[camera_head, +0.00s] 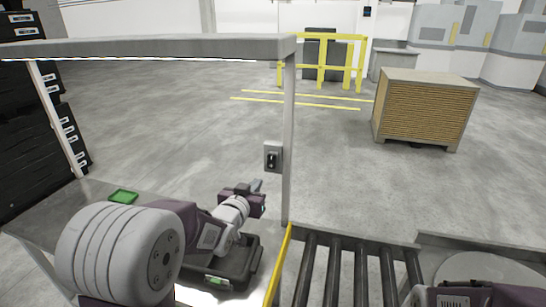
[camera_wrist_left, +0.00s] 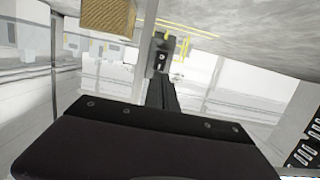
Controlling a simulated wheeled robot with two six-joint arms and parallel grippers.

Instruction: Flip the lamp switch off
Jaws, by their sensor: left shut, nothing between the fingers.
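The lamp switch (camera_head: 273,157) is a small grey box with a dark face, fixed to the upright metal post. My left gripper (camera_head: 257,185) is shut and empty, just below and slightly left of the switch in the head view. In the left wrist view the dark fingers (camera_wrist_left: 160,92) point towards the switch box (camera_wrist_left: 159,54), and their tips overlap its lower part in the picture. I cannot tell whether they touch it. The rocker's position is too small to read. A bright strip shows under the overhead beam (camera_head: 150,48). My right gripper is not in view.
The post (camera_head: 289,120) stands beside the switch. Below are a black tray (camera_head: 238,265), a green item (camera_head: 123,196) on the bench and a roller conveyor (camera_head: 345,270). A wooden crate (camera_head: 425,108) and yellow railing (camera_head: 321,65) stand farther back on open floor.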

